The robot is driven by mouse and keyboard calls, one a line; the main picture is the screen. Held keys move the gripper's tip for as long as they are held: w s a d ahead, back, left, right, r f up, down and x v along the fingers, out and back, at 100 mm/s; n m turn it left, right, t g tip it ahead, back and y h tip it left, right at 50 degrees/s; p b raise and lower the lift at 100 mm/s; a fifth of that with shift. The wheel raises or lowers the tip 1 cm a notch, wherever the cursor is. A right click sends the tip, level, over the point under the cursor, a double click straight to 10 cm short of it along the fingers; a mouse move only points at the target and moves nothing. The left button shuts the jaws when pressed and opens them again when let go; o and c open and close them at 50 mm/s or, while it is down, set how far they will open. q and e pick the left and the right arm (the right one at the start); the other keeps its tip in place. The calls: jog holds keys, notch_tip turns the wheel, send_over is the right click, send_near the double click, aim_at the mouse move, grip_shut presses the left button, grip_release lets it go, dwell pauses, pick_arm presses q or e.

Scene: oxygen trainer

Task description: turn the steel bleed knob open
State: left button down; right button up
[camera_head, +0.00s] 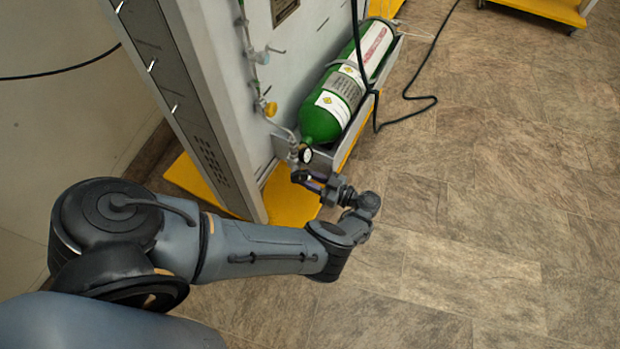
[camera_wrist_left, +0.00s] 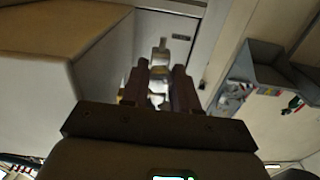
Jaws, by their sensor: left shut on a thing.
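My left gripper (camera_head: 308,181) reaches in from the left to the bottom of the pipework beside the green cylinder. In the left wrist view its two fingers (camera_wrist_left: 158,92) are closed around a small pale metal part, which I take to be the steel bleed knob (camera_wrist_left: 158,72). The fingers hide most of the knob's sides, and its turned angle cannot be read. In the head view the gripper and wrist cover the knob. A small round gauge (camera_head: 306,155) sits just above the fingers. My right gripper is not in view.
The green cylinder (camera_head: 322,118) lies in a grey cradle on the panel stand (camera_head: 310,50). A yellow knob (camera_head: 271,108) and a small valve (camera_head: 262,57) sit higher on the pipe. A yellow base (camera_head: 290,203) is below. A black cable (camera_head: 425,98) trails over otherwise clear floor.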

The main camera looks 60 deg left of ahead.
pick_arm(q)
jog(key=n+p, duration=0.1)
jog(key=n, duration=0.1)
jog(key=shift+n, duration=0.4)
jog(key=n+p, duration=0.1)
jog(key=n, duration=0.2)
jog(key=shift+n, duration=0.3)
jog(key=n, duration=0.4)
jog(key=shift+n, duration=0.3)
jog(key=n, duration=0.4)
jog(key=shift+f, duration=0.1)
jog(key=shift+n, duration=0.3)
jog(key=c, duration=0.9)
grip_release()
jog(key=shift+o, duration=0.2)
